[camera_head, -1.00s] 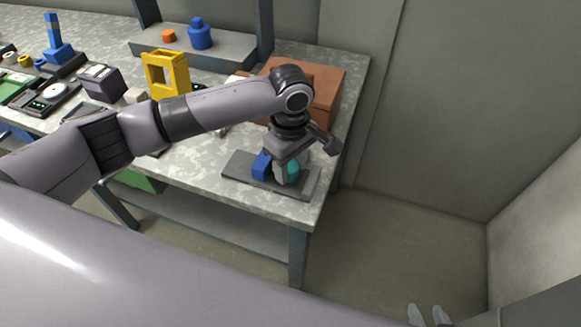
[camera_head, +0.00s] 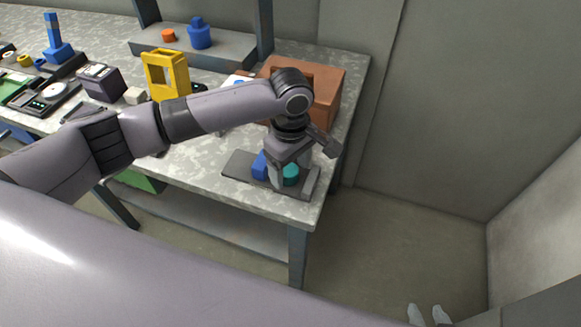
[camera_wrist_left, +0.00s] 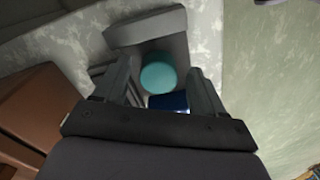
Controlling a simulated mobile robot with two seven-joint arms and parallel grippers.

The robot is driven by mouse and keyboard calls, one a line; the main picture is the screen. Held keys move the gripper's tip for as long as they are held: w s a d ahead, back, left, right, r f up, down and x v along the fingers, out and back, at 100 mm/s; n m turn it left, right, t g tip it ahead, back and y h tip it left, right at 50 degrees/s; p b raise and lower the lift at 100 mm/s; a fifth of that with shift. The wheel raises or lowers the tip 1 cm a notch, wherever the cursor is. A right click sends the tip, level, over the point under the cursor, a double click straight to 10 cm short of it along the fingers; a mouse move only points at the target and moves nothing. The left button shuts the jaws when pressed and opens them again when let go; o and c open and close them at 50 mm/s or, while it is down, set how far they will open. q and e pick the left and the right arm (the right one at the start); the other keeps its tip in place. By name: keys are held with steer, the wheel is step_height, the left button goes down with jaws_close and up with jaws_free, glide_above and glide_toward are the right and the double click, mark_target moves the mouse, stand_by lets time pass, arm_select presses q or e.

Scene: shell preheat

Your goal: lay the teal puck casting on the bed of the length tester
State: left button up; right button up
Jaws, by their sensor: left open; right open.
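The teal puck casting (camera_head: 291,175) sits flat on the grey bed of the length tester (camera_head: 239,165), at the near right corner of the bench. The puck also shows in the left wrist view (camera_wrist_left: 158,75), on the bed between the grey end block (camera_wrist_left: 145,29) and a blue block (camera_wrist_left: 168,102). I cannot tell whether it touches the blue block. My left gripper (camera_head: 289,168) is open just above the bed, with its fingers on either side of the puck and apart from it in the left wrist view (camera_wrist_left: 162,82).
A brown box (camera_head: 328,88) stands close behind the left gripper. A yellow frame (camera_head: 166,75), a dark grey device (camera_head: 101,82) and a scale (camera_head: 52,96) stand further left. A raised shelf (camera_head: 225,47) holds blue and orange parts. The bench's right edge is close by.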

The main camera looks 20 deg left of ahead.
mark_target(291, 171)
arm_select(q)
step_height(291, 171, up, 12)
steer(key=shift+f, duration=0.2)
stand_by(0.4)
steer(key=s+d+f+m, duration=0.1)
steer(key=s+f+m, duration=0.1)
steer(key=s+d+f+m+h, duration=0.1)
steer(key=d+f, duration=0.1)
steer(key=f, duration=0.1)
steer(key=s+d+f+m+h, duration=0.1)
steer(key=s+f+m, duration=0.1)
steer(key=shift+s+d+f+m, duration=0.15)
steer(key=shift+s+d+m, duration=0.15)
steer(key=shift+s, duration=0.05)
steer(key=s+f+m+t+h, duration=0.2)
steer(key=s+f+m, duration=0.2)
steer(key=s, duration=0.1)
steer(key=s+a+f+m+t+y, duration=0.1)
steer(key=s+a+f+m+y, duration=0.1)
steer(key=s+a, duration=0.5)
steer(key=s+a+f+m+t+y, duration=0.1)
steer(key=s+a+f+m+y, duration=0.15)
steer(key=s+a, duration=0.4)
steer(key=w+d+f+t+h, duration=0.2)
steer(key=w+f+t, duration=0.4)
steer(key=f, duration=0.2)
steer(key=shift+w+d+f+m+t+h, duration=0.2)
steer(key=shift+w+f+m+t+h, duration=0.1)
steer(key=shift+w+m+h, duration=0.05)
